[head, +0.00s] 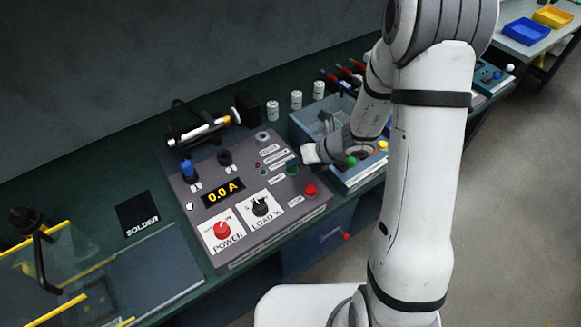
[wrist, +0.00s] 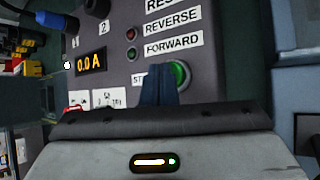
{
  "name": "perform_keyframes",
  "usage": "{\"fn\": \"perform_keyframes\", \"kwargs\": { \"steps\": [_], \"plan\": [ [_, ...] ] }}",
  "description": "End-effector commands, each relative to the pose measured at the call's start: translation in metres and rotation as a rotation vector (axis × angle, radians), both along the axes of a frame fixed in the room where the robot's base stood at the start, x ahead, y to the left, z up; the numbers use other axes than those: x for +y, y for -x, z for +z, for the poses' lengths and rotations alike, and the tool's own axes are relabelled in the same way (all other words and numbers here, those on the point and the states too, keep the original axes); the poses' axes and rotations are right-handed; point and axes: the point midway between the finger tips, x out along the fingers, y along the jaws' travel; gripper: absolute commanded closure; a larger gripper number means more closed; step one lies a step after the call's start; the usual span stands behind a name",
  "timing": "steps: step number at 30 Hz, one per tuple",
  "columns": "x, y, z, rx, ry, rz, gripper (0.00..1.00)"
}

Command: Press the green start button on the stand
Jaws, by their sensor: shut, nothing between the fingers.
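The green start button (wrist: 181,74) sits in a round metal ring on the grey panel of the stand (head: 250,236). In the wrist view my gripper (wrist: 160,68) is shut, with its blue fingers together and nothing between them. The fingertips cover the button's left edge and part of its label. In the head view the button (head: 292,171) is just below my gripper's fingertips (head: 293,162). I cannot tell whether they touch it. The button shows no clear sign of being pressed, and the display (head: 223,192) reads 0.0 A.
A red stop button (head: 310,190) is close to the lower right of the green one. Red power (head: 222,230) and black load (head: 260,207) knobs are at the panel's front. A blue-grey box (head: 372,172) stands right of the panel, under my arm. Small white cylinders (head: 296,99) stand behind.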

Motion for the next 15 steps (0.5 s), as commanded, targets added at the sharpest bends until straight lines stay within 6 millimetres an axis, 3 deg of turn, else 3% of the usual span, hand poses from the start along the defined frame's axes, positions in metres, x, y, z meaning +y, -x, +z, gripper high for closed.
{"fn": "perform_keyframes", "kwargs": {
  "steps": [15],
  "plan": [
    [0.0001, 0.0003, -0.0073, 0.001, 0.000, 0.001, 1.00]
  ]
}}
